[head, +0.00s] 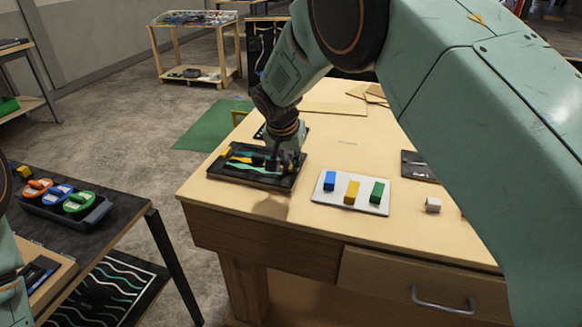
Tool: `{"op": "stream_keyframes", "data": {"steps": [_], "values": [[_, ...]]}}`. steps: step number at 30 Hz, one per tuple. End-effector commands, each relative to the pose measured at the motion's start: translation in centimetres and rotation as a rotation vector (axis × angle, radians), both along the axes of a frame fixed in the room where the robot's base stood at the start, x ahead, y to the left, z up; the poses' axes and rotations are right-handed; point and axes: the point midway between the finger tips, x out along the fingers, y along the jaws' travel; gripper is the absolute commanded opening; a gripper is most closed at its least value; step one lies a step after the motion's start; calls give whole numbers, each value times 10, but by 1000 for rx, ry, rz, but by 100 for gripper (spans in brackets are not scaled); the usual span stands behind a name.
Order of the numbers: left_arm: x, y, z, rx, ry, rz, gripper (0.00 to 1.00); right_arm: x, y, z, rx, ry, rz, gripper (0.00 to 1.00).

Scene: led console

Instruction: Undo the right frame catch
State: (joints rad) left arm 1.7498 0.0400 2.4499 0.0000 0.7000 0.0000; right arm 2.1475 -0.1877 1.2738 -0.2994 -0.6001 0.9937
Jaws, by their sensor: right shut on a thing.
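My right arm reaches down from the top, and its right gripper (277,160) is over a black tray (250,181) at the left end of the wooden bench. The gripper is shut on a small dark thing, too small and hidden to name. The tray holds yellow, teal and dark pieces. The gripper body covers its back right part. I cannot make out the right frame catch or the frame. Part of my left arm shows at the left edge, but my left gripper is not in view.
A white plate (323,200) with blue, yellow and green blocks lies right of the tray. A small white cube (433,205) and a dark flat item (416,164) lie farther right. A dark table (126,205) with an orange-blue-green handled rack (95,216) stands left.

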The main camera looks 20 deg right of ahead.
Motion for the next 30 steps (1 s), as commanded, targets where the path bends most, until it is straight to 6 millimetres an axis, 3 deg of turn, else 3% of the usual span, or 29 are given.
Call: {"op": "stream_keyframes", "data": {"steps": [15, 16, 23, 30], "values": [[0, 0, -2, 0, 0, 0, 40, 3, 1, 5, 2, -11, -14, 0], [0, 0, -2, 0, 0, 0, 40, 3, 1, 5, 2, -11, -14, 15], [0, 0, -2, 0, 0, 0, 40, 2, 1, 3, 1, -6, -13, 34], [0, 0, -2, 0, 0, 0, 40, 1, 0, 1, 0, -2, -14, 35]]}}
